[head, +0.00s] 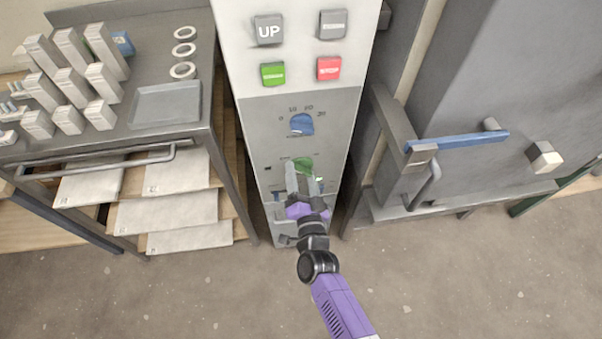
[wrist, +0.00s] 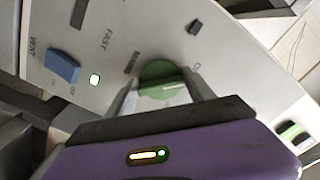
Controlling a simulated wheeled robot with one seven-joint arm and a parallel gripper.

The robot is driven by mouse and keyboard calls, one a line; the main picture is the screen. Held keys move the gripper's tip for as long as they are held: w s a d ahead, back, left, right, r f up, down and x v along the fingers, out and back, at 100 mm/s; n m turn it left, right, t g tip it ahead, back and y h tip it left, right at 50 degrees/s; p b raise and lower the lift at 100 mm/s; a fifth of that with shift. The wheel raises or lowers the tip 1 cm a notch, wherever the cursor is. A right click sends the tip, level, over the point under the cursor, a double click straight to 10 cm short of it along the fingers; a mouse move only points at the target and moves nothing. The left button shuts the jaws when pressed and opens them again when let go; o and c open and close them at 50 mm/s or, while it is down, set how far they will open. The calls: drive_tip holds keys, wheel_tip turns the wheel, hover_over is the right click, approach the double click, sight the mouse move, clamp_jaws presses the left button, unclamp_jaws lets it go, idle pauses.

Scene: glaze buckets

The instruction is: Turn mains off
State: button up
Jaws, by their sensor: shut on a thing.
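A green knob (head: 303,164) is on the lower front of the grey control panel (head: 262,126). My gripper (head: 302,178) reaches it from below, with one finger on either side. In the wrist view the round green knob (wrist: 153,70), with a white pointer line on its grip bar, sits between the fingertips. My gripper (wrist: 160,90) is shut on this knob's grip. The fingers and purple gripper body hide part of the panel below.
A blue dial (head: 302,124) is above the knob. A blue VENT switch (wrist: 62,66), a lit white lamp (wrist: 95,79) and a green switch (wrist: 293,133) are nearby. A shelf cart (head: 166,104) stands left, a grey cabinet door with a blue handle (head: 458,141) right.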

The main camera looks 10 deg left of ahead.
drive_tip(key=shift+f, duration=0.1)
idle(0.4)
drive_tip(key=o, duration=1.4)
drive_tip(key=shift+v, duration=3.95)
drive_tip(key=shift+a, duration=0.1)
